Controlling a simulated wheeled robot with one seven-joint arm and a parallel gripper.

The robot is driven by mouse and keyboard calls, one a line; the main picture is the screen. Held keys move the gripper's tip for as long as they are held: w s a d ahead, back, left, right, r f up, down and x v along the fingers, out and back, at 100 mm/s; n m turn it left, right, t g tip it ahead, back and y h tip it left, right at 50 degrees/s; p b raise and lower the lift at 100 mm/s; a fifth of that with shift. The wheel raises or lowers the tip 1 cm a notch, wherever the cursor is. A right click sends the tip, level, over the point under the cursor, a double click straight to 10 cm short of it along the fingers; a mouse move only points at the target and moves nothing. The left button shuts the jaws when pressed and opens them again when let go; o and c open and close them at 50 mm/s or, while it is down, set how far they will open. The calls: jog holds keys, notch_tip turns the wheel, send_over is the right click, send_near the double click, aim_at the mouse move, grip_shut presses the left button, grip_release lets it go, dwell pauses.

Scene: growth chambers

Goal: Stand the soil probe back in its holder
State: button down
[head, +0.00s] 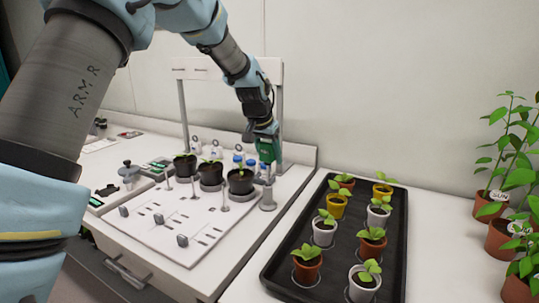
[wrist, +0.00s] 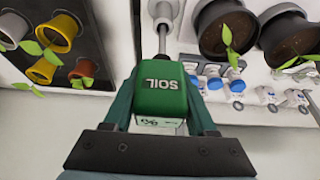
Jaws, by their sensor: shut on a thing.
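The soil probe has a green head marked SOIL (wrist: 160,92) and a thin metal rod. My gripper (head: 265,133) is shut on the head, with one dark green finger on each side in the wrist view. The probe's green head (head: 268,151) is upright above a grey cylindrical holder (head: 268,198) at the right front corner of the white station. The rod points down in line with the holder, which also shows at the top of the wrist view (wrist: 163,10). I cannot tell how far the rod tip is inside it.
Black pots (head: 240,182) and several blue-capped bottles (head: 250,166) stand close to the left of the holder. A black tray (head: 283,264) of small potted seedlings lies to the right. A white frame (head: 182,105) rises behind.

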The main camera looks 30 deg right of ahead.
aim_at(269, 184)
jog(key=shift+f+b, duration=1.65)
jog(key=shift+f, duration=1.15)
jog(key=shift+c, duration=0.6)
grip_release()
jog(key=b+v, duration=0.2)
jog(key=v, duration=0.8)
jog(key=shift+a+r, duration=0.15)
jog(key=shift+r, duration=0.25)
